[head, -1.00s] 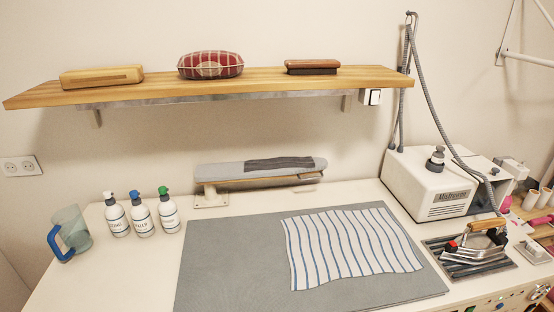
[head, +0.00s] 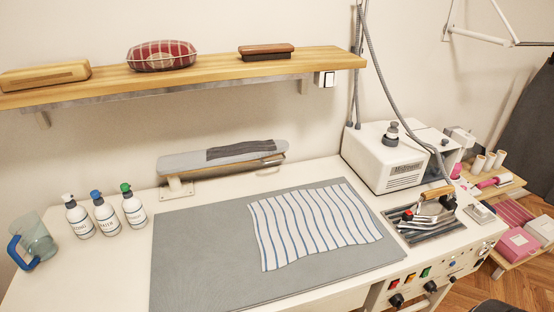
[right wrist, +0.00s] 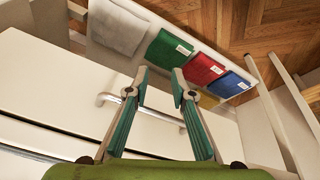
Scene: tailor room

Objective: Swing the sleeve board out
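The sleeve board (head: 190,162) is a narrow grey padded board on a pale mount at the back of the table, lying roughly along the wall. A dark folded cloth (head: 240,149) lies on it. A metal handle (head: 268,170) shows under its right end. My right gripper (right wrist: 158,80) shows in the right wrist view with its two fingers apart and nothing between them. It is away from the sleeve board, facing a white front with a metal bar handle (right wrist: 115,98). My left gripper is not in view.
A striped cloth (head: 315,225) lies on the grey mat (head: 200,255). Several bottles and a blue-handled jug (head: 34,240) stand at left. A white steam unit (head: 385,158) and an iron (head: 432,205) stand at right. A wooden shelf (head: 205,72) hangs above the sleeve board.

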